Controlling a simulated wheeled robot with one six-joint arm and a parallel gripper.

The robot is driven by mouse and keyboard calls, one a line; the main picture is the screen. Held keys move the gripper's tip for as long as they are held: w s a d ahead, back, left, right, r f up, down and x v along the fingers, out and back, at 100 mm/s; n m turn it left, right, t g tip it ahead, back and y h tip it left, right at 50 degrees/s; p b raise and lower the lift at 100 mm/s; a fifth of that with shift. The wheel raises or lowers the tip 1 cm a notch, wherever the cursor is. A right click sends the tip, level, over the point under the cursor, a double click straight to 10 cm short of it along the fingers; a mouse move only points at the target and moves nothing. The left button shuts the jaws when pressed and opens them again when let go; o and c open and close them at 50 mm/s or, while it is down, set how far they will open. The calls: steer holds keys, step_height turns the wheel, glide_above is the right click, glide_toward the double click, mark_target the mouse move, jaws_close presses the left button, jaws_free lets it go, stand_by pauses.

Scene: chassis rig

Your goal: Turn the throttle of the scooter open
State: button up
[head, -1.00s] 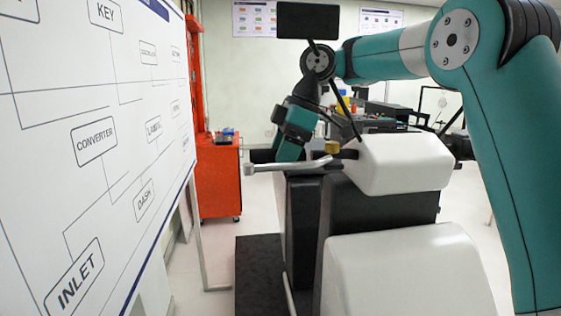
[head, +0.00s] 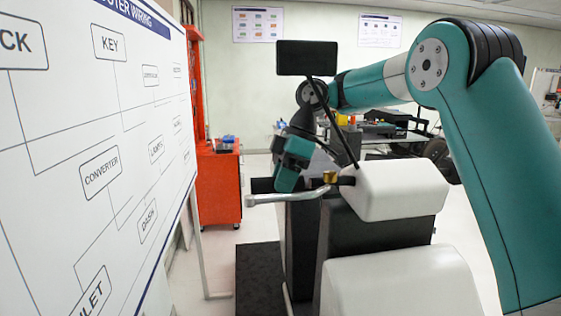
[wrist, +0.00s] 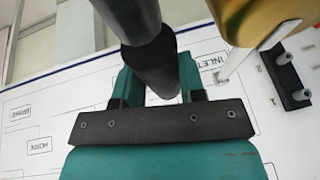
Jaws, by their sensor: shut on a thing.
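The scooter (head: 392,190) stands ahead in the head view, with a white and black body. Its throttle is a black cylindrical grip (head: 262,186) at the left end of the handlebar. My gripper (head: 285,183) comes down on the grip from above and is shut on it. In the wrist view the dark grip (wrist: 158,68) lies between the two teal fingers of my gripper (wrist: 157,85). A silver brake lever (head: 290,197) runs just in front of the grip. A brass-coloured part (head: 330,177) sits on the bar to the right.
A large wiring board (head: 90,150) stands close on the left. A black rectangular mirror or screen (head: 307,57) rises on a rod above the handlebar. A red cabinet (head: 218,185) and a cluttered bench (head: 385,130) are behind. Floor is clear between cabinet and scooter.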

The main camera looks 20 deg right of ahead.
steer(key=g+p, duration=0.1)
steer(key=p, duration=0.2)
steer(key=shift+w+r+p, duration=0.15)
steer(key=shift+r+p, duration=0.2)
steer(key=shift+p, duration=0.05)
steer(key=shift+f+p, duration=0.2)
steer(key=shift+p, duration=0.2)
steer(key=shift+f, duration=0.1)
steer(key=o, duration=0.9)
steer(key=shift+o, duration=0.2)
steer(key=p+v, duration=1)
steer(key=v, duration=0.2)
steer(key=shift+w+d, duration=0.15)
steer(key=shift+w, duration=0.1)
